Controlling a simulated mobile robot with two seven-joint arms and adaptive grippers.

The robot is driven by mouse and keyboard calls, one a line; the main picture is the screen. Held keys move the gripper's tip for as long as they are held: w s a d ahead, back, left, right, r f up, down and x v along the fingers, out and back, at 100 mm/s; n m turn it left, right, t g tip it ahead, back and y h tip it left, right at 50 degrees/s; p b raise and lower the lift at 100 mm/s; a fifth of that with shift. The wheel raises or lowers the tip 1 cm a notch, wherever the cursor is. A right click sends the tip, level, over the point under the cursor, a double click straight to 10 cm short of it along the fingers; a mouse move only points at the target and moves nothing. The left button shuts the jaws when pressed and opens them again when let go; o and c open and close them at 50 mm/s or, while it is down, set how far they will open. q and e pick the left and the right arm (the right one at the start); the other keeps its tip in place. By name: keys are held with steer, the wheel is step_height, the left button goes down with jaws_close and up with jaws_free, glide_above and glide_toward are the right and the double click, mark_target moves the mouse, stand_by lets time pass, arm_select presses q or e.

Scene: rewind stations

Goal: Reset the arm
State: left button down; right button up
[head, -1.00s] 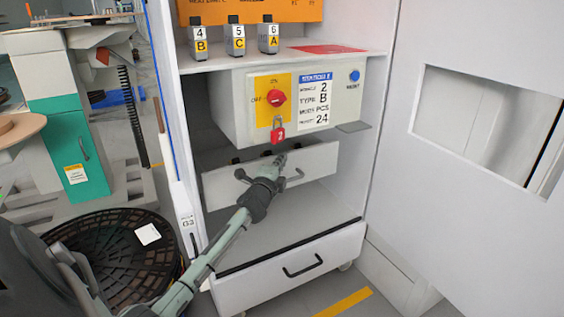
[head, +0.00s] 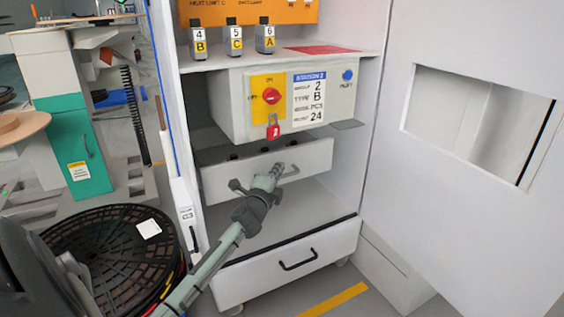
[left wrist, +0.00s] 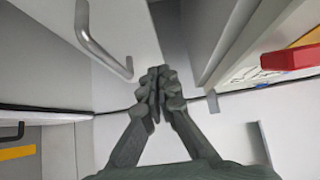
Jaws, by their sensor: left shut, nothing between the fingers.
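My left gripper (head: 281,168) is shut and empty, in front of the white drawer (head: 222,184) in the open cabinet. In the head view its tip overlaps the drawer front near the grey bar handle (head: 290,172); contact cannot be told there. In the left wrist view the closed fingers (left wrist: 157,82) are apart from the bar handle (left wrist: 100,42). Above the drawer, the grey control box (head: 232,104) has a red rotary switch (head: 271,96) on a yellow plate, a red padlock (head: 273,131) below it and a blue reset button (head: 348,75). My right gripper is out of view.
The open white cabinet door (head: 450,190) stands to the right. Tagged grey blocks (head: 237,40) stand on the shelf above the box. A lower drawer (head: 285,268) is shut. A black round slotted basket (head: 110,255) is at lower left, by my arm.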

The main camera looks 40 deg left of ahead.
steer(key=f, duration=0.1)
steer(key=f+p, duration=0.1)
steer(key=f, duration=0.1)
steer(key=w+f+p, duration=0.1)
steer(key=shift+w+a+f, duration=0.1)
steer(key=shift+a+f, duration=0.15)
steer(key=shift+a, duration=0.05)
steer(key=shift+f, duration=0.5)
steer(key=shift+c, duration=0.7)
arm_select(q)
steer(key=s+d+f+n+g+h, duration=0.1)
steer(key=s+d+f+n+g, duration=0.3)
steer(key=s+d+f, duration=0.4)
steer(key=s+d+f+n+g+h, duration=0.2)
steer(key=s+d+f+n+g, duration=0.2)
steer(key=s+d+f, duration=0.4)
steer(key=s+d+f+n+g+h, duration=0.2)
steer(key=s+d+f, duration=0.6)
steer(key=s, duration=1)
step_height(320, 180, down, 2)
steer(key=n+g, duration=0.2)
steer(key=g, duration=0.1)
steer(key=shift+g, duration=0.3)
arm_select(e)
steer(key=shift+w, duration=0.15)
